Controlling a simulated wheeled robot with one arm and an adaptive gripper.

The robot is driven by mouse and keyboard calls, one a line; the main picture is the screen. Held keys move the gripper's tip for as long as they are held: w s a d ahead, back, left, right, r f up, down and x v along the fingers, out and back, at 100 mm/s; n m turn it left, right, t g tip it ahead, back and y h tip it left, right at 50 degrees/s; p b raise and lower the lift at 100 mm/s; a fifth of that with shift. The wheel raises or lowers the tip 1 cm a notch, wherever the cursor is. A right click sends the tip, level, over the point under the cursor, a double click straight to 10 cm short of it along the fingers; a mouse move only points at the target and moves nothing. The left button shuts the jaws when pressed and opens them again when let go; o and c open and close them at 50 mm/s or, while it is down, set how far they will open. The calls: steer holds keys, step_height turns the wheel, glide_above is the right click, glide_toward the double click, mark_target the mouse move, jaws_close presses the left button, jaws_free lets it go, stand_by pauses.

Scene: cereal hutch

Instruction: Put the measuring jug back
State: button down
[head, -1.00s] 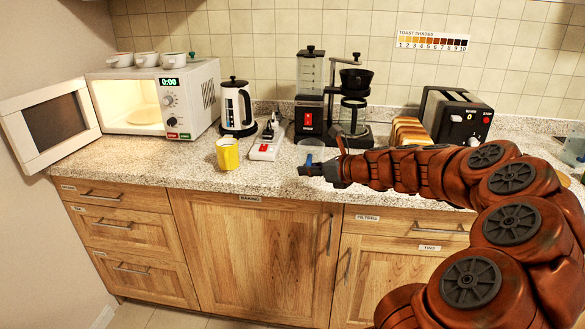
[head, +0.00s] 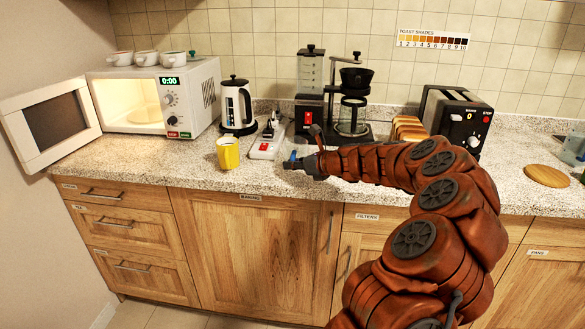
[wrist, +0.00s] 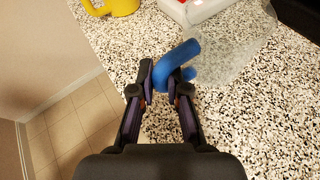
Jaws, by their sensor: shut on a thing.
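The measuring jug has a clear body (wrist: 232,55) and a blue handle (wrist: 178,62) in the wrist view. My gripper (wrist: 170,88) is shut on the blue handle, with a finger on each side of it. In the head view a bit of the blue handle (head: 293,155) shows at my gripper (head: 290,164), near the front of the counter. The clear body is hard to make out there, partly behind my gripper. I cannot tell whether the jug's base touches the counter.
A yellow mug (head: 228,154) and a white power strip (head: 266,145) stand just left of the gripper. Behind are a kettle (head: 237,105), a coffee maker (head: 352,112) and a toaster (head: 455,120). The microwave (head: 190,95) stands open at left. A round wooden board (head: 547,176) lies at right.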

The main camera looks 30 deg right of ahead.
steer(key=shift+f, duration=0.5)
steer(key=shift+f, duration=0.1)
steer(key=c, duration=1.2)
jaws_free()
steer(key=shift+s+d+r, duration=0.15)
steer(key=shift+s+r, duration=0.15)
steer(key=shift+s, duration=0.1)
steer(key=v, duration=1.1)
steer(key=shift+s+b, duration=0.1)
steer(key=shift+b, duration=0.2)
